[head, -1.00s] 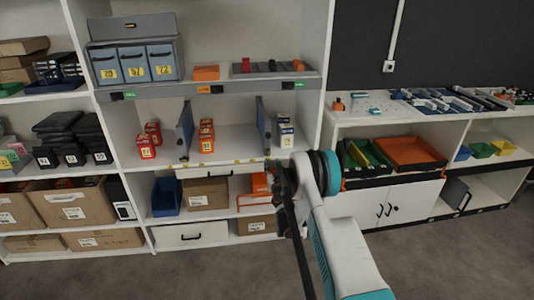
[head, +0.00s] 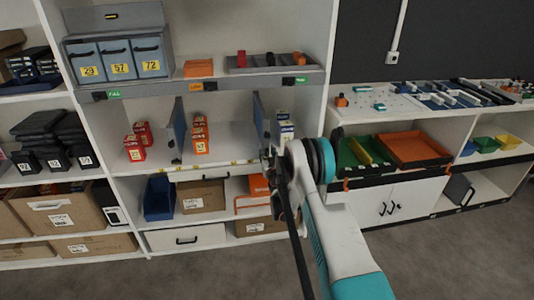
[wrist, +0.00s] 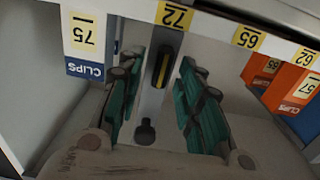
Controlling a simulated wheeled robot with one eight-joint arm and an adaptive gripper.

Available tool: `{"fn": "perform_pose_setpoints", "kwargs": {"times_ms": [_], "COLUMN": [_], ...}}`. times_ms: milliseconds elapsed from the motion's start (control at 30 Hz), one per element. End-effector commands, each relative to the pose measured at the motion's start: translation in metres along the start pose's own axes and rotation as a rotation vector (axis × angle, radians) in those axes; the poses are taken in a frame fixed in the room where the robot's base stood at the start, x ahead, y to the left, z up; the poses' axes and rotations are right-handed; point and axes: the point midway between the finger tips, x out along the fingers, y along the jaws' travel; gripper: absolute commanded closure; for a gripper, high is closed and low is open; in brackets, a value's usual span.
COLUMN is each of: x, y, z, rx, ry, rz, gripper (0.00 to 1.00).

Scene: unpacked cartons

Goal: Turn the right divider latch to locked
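The right divider (head: 260,118) is a grey-blue upright panel in the middle bay of the shelf. In the wrist view its narrow front edge (wrist: 151,104) runs between my fingers. The latch (wrist: 161,66) is a black oblong piece with a yellow mark, lying roughly along that edge. A round black knob (wrist: 145,131) sits on the same edge. My gripper (wrist: 160,92) is open, with its teal finger pads on either side of the edge and no visible contact with the latch. In the head view my gripper (head: 268,160) is at the divider's lower front, hiding the latch.
A left divider (head: 178,130) stands in the same bay. Orange-red boxes (head: 200,136) stand between the dividers, and a blue-and-white clips box (wrist: 84,45) is close beside my fingers. The shelf's label strip (wrist: 212,27) crosses close to the fingertips.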

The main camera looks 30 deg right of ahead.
Motion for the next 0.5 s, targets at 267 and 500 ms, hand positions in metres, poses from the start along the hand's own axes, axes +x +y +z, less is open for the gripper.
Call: {"fn": "perform_pose_setpoints", "kwargs": {"times_ms": [267, 500], "x": [0.0, -0.0001], "y": [0.0, 0.0], "z": [0.0, 0.0], "rx": [0.0, 0.006], "ry": [0.0, 0.0], "rz": [0.0, 0.0], "gripper": [1.0, 1.0]}}
